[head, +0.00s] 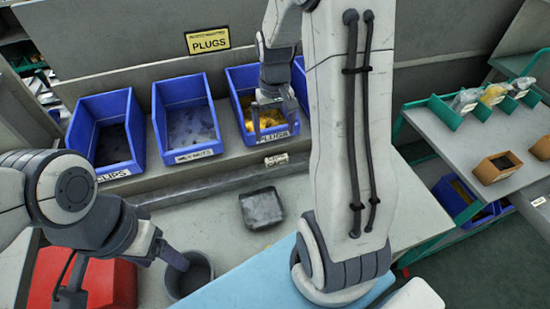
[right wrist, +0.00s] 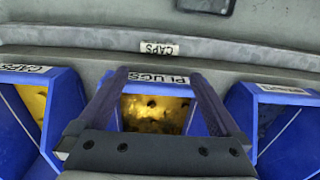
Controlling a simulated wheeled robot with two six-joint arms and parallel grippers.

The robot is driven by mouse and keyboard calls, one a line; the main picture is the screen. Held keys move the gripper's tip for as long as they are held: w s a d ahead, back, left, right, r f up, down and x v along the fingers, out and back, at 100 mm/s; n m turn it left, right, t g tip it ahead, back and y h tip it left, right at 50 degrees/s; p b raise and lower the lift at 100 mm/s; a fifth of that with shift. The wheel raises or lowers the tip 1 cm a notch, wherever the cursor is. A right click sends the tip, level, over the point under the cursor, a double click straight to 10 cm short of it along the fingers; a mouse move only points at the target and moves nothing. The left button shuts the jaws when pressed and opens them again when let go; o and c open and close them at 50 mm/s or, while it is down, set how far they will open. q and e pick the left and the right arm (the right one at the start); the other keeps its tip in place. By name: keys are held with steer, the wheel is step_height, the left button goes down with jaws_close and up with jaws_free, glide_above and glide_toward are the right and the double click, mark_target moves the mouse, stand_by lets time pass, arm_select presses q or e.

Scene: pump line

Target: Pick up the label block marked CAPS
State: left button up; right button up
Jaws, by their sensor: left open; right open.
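The label block marked CAPS (head: 276,159) is a small white block on the ledge in front of the PLUGS bin (head: 239,113). In the right wrist view the CAPS block (right wrist: 159,47) lies upper centre, beyond the fingertips and apart from them. My right gripper (head: 271,118) is open above the PLUGS bin, farther back than the block. In the right wrist view its fingers (right wrist: 158,85) flank the PLUGS label, with nothing held. My left gripper (head: 125,280) is open at lower left, far from the block, near a dark grey cup (head: 190,275).
Blue bins (head: 111,124) stand in a row; a bin at the left of the right wrist view also bears a CAPS label (right wrist: 25,69). A dark tray (head: 262,207) lies on the bench. A red box (head: 100,284) is lower left. A side cart (head: 455,160) stands right.

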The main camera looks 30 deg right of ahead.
mark_target(276, 156)
steer(key=f, duration=0.9)
steer(key=shift+s+f+p, duration=0.2)
steer(key=shift+f+p, duration=0.1)
steer(key=shift+f, duration=0.05)
steer(key=c, duration=1.1)
steer(key=shift+r, duration=0.1)
